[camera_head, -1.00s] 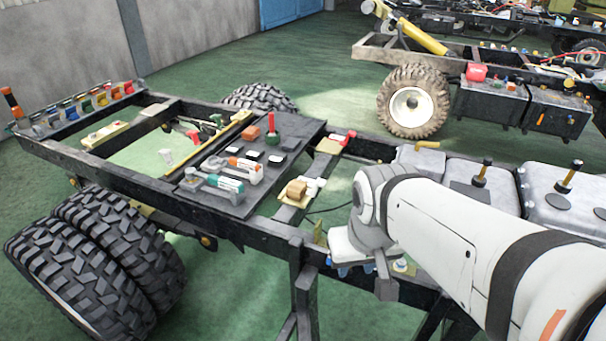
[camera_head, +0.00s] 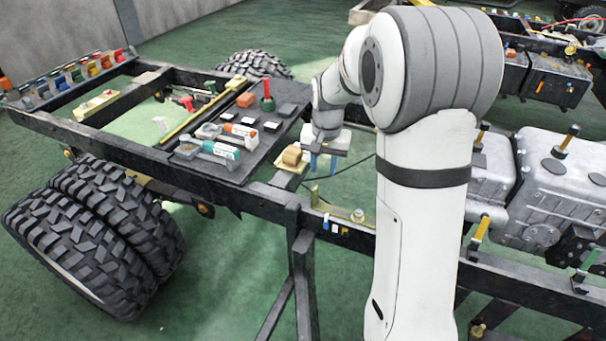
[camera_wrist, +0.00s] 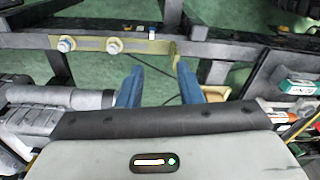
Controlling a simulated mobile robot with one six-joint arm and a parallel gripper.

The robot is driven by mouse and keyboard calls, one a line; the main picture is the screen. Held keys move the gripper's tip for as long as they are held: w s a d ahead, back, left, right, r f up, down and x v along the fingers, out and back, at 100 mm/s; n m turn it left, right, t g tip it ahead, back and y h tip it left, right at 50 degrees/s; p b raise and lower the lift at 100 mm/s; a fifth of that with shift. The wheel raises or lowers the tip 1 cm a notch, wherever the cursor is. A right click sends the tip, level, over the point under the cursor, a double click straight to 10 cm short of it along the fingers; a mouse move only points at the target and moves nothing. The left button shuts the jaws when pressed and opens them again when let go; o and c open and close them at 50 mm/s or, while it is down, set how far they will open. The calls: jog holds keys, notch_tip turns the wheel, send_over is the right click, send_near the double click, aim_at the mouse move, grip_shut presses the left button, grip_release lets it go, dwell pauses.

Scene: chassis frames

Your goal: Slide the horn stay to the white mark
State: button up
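The horn stay appears to be the olive-yellow strip (camera_wrist: 85,43) along the dark chassis rail in the wrist view. It has two bolts on its left part and a raised tab at its right end. In the head view the strip (camera_head: 343,208) is partly hidden by my arm. A small white mark (camera_head: 326,222) shows on the rail's side face, beside blue and yellow marks. My gripper (camera_wrist: 158,85) is open, its two blue fingers apart with nothing between them. In the head view my gripper (camera_head: 322,164) points down over the frame opening, apart from the stay.
A black tray (camera_head: 215,172) with tools and blocks lies on the frame left of my gripper. A tan block (camera_head: 292,155) stands close to my fingers. Grey tanks (camera_head: 545,190) stand at the right. A thin dark cable crosses the opening under the fingers.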

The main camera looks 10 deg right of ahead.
jog(key=m, duration=0.2)
send_over(315, 186)
jog(key=shift+g, duration=0.4)
notch_tip(315, 186, down, 10)
jog(key=shift+s+a+f, duration=0.1)
jog(key=shift+f, duration=0.05)
notch_tip(315, 186, down, 8)
jog(key=shift+f, duration=0.1)
jog(key=shift+c, duration=0.5)
grip_shut()
